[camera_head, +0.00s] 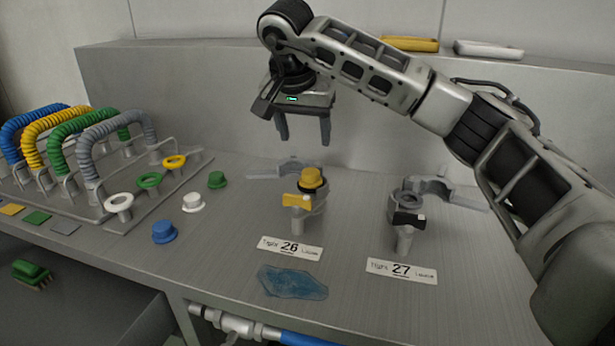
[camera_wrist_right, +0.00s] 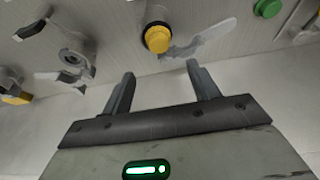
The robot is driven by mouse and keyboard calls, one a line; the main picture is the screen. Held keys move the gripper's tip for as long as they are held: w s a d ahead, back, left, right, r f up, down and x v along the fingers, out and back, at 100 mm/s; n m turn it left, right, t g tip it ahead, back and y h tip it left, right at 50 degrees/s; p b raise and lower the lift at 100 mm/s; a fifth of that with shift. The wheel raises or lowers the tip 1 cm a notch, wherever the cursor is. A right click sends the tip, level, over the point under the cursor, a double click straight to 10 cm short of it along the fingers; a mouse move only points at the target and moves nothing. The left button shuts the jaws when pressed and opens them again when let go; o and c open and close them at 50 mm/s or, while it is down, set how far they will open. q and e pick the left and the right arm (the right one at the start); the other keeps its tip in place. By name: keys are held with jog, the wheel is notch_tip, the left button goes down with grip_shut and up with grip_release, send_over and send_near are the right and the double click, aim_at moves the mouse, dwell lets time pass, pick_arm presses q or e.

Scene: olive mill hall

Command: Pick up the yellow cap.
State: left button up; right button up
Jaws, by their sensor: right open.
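The yellow cap (camera_head: 311,177) sits on top of the fitting (camera_head: 305,204) behind the label marked 26. A yellow lever handle (camera_head: 296,200) is on the front of that fitting. My right gripper (camera_head: 304,142) is open and empty, above and behind the cap and apart from it. In the right wrist view the yellow cap (camera_wrist_right: 157,39) shows beyond the two spread fingers (camera_wrist_right: 162,82), near the top middle. My left gripper is not in either view.
A second fitting (camera_head: 403,208) with a black lever stands at label 27. Loose green (camera_head: 217,180), white (camera_head: 193,202) and blue (camera_head: 163,231) caps lie left. A rack (camera_head: 130,195) with coloured coiled hoses stands farther left. A blue translucent patch (camera_head: 292,282) lies in front.

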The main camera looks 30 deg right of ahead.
send_over(310, 172)
jog(key=s+a, duration=0.1)
jog(key=a, duration=0.1)
jog(key=f, duration=0.4)
jog(key=shift+s+d+f, duration=0.1)
jog(key=shift+d+f, duration=0.15)
jog(key=shift+s+x, duration=0.1)
jog(key=shift+x, duration=1.25)
jog(key=shift+s+x, duration=0.15)
jog(key=shift+x, duration=1.15)
jog(key=shift+a+f, duration=0.1)
jog(key=shift+a, duration=0.1)
jog(key=c, duration=1.1)
